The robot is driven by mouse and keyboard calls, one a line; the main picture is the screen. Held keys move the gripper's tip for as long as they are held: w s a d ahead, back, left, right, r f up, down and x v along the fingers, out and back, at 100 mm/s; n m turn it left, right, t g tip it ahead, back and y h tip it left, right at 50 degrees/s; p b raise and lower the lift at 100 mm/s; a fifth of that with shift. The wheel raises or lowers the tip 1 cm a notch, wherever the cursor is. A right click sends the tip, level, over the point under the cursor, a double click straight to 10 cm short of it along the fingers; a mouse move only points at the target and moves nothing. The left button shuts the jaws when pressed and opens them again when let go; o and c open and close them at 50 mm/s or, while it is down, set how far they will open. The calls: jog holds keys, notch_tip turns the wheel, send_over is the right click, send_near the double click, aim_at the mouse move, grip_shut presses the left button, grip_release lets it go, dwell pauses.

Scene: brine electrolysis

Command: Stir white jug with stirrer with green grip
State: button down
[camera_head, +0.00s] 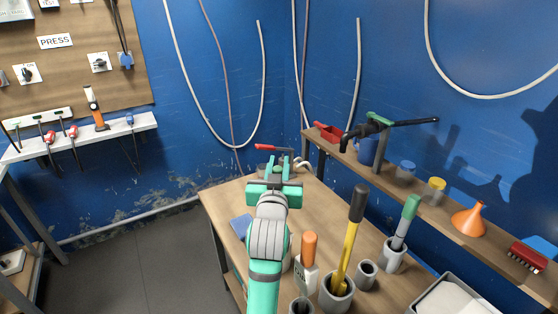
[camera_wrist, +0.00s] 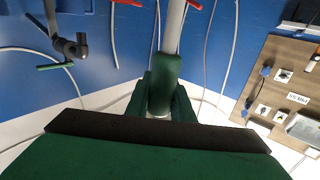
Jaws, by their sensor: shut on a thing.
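My gripper (camera_head: 274,187) is above the far part of the wooden table in the head view. In the wrist view its dark green fingers (camera_wrist: 162,105) are shut on a green grip (camera_wrist: 163,70), with a pale grey shaft (camera_wrist: 174,25) running away from it. This looks like the stirrer with green grip. In the head view my gripper and arm hide most of it, and its far end cannot be made out. A small white curved thing (camera_head: 302,165) shows just behind my gripper; I cannot tell whether it is the white jug.
A yellow-shafted tool (camera_head: 349,240), an orange-gripped tool (camera_head: 309,250) and another green-gripped tool (camera_head: 405,220) stand at the table's right. A shelf (camera_head: 440,213) with an orange funnel (camera_head: 468,220) runs along the right. The table's left-front part (camera_head: 222,215) is mostly bare.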

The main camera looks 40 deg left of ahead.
notch_tip(320, 180, down, 15)
jog(key=shift+s, duration=0.15)
dwell(1.6)
jog(key=shift+d+f, duration=0.1)
dwell(0.3)
